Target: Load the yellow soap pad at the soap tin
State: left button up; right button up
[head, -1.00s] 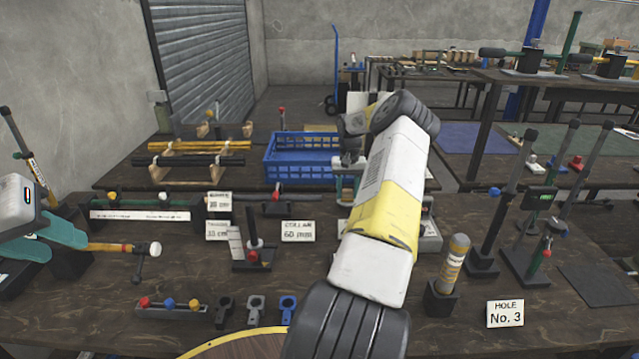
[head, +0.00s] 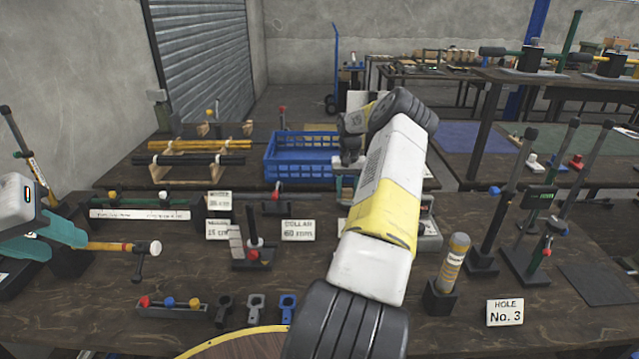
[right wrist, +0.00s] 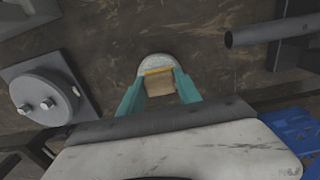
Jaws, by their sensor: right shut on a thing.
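In the right wrist view my right gripper (right wrist: 159,88) has its teal fingers shut on a small tan block with a yellow edge (right wrist: 159,84), which may be the yellow soap pad. A pale grey rounded piece (right wrist: 158,63) shows just beyond the block; I cannot tell whether they touch. In the head view my right arm reaches to the blue crate and hides much of what is around its hand. My left gripper (head: 62,243) is at the left edge, its teal fingers apart, near a yellow handle with a white knob (head: 120,247). I cannot make out the soap tin for certain.
The blue crate (head: 300,158) stands on the rear table. A grey round fixture with bolts (right wrist: 45,100) and a dark pipe (right wrist: 270,31) flank the right gripper. Upright presses (head: 490,220) and a capped cylinder (head: 451,263) stand right of my arm.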

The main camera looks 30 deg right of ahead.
aim_at(348, 190)
jog(key=shift+r, duration=3.5)
